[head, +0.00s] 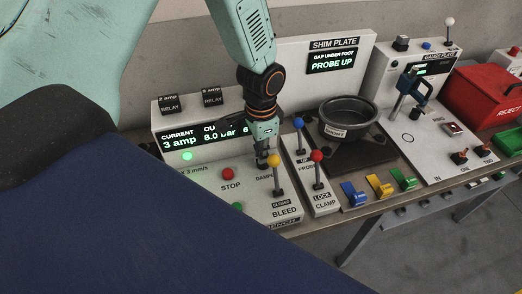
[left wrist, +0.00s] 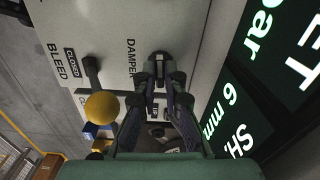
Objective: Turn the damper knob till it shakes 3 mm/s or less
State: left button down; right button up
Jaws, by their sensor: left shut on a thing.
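The damper knob (left wrist: 160,58) is a small dark knob beside the DAMPER label on the pale control panel. My left gripper (left wrist: 161,92) is shut on it; its fingers hide part of the knob. In the head view my left gripper (head: 262,156) reaches down to the panel from above, behind the yellow-balled bleed lever. The readout (head: 178,140) shows 3 amp, 8.0 bar and a 6 partly hidden by my arm. In the left wrist view the readout (left wrist: 218,118) shows 6 mm under a cut-off SHA. My right gripper is not in view.
The yellow-balled bleed lever (head: 274,162) stands close to my left gripper. A red stop button (head: 227,173) is left of it. Blue (head: 298,123) and red (head: 317,156) balled levers stand to the right. A dark bowl (head: 348,113) sits beyond them.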

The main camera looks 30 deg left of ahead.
pick_arm(q)
jog(key=shift+r+m+p, duration=0.1)
jog(key=shift+m+p, duration=0.5)
jog(key=shift+w, duration=0.1)
jog(key=c, duration=1.4)
grip_release()
jog(key=shift+c, duration=0.2)
notch_tip(320, 180, up, 12)
jog(key=shift+c, duration=0.2)
